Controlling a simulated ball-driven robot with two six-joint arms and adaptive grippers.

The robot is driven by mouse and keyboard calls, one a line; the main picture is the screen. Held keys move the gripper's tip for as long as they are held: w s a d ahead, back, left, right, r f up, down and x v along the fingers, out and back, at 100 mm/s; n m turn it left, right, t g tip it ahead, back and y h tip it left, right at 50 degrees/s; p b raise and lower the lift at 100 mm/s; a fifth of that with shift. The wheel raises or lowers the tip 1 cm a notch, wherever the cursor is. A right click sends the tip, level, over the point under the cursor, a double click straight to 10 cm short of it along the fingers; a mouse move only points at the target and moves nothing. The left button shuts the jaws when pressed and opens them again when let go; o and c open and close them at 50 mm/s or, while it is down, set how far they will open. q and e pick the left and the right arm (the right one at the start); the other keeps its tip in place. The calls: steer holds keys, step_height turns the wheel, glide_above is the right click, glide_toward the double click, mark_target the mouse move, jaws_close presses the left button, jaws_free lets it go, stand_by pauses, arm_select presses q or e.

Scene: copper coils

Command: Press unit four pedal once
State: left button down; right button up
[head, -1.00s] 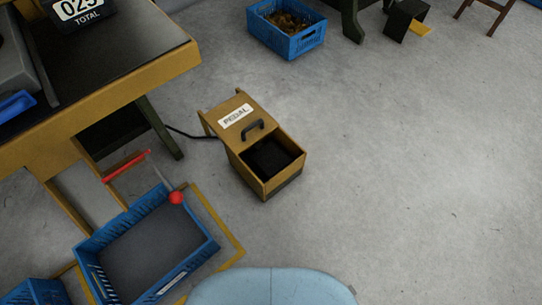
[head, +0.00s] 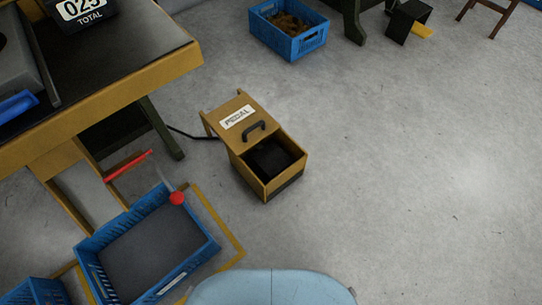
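The pedal box (head: 238,138) stands on the grey floor near the middle of the head view. It is yellow-brown, with a white label reading PEDAL (head: 237,116) and a dark handle (head: 254,131) on its cover. Its front part is open at the top, and the black pedal (head: 268,160) shows inside. A dark cable runs from the box toward the workbench at left. No unit number is readable on the box. Neither of my grippers is in view.
A workbench (head: 150,76) with a TOTAL counter (head: 80,12) fills the upper left. A blue crate (head: 205,255) with a red-knobbed rod (head: 177,198) beside it stands lower left. Another blue crate (head: 290,47) holds copper-coloured pieces. The floor at right is clear.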

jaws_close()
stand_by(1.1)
